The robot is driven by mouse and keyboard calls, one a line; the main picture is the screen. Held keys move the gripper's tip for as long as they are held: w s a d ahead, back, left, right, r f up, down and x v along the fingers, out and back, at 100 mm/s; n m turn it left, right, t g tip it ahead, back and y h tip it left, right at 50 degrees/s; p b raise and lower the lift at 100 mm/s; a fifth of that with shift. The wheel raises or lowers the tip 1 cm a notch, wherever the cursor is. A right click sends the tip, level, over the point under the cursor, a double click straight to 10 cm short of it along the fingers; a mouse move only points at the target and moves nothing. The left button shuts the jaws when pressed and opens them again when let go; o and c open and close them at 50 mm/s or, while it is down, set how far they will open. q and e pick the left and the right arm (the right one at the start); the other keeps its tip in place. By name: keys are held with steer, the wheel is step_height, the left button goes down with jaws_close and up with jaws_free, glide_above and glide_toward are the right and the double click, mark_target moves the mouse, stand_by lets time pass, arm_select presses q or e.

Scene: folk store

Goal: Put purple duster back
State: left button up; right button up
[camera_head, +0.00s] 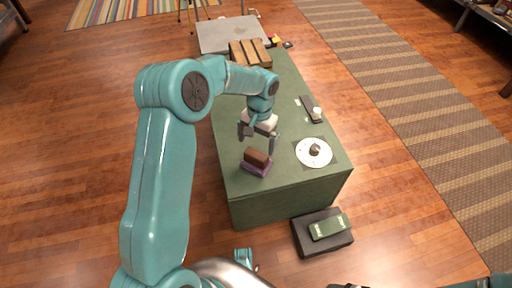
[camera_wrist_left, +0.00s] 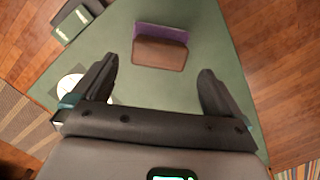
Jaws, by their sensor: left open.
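The purple duster (camera_head: 254,168) lies on the green table (camera_head: 285,192) near its front left, with a brown block-shaped top (camera_head: 257,156). In the left wrist view the brown part (camera_wrist_left: 159,54) faces me, with a purple strip (camera_wrist_left: 161,32) along one side. My left gripper (camera_head: 259,143) is open and hangs just above and behind the duster. In the left wrist view its two fingers (camera_wrist_left: 160,82) are spread wide, with the duster beyond the tips, between their lines and not touched.
A white disc (camera_head: 312,151) with a knob lies on the table to the right. A dark tray with a small white item (camera_head: 316,113) is behind it. A slatted wooden crate (camera_head: 250,53) stands at the far end. A green item (camera_head: 329,227) lies on a low dark box (camera_head: 309,246) in front.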

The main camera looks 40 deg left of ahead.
mark_target(258, 151)
arm_select(q)
steer(key=r, duration=0.3)
steer(key=r+p, duration=0.1)
steer(key=r, duration=0.1)
steer(key=shift+w, duration=0.35)
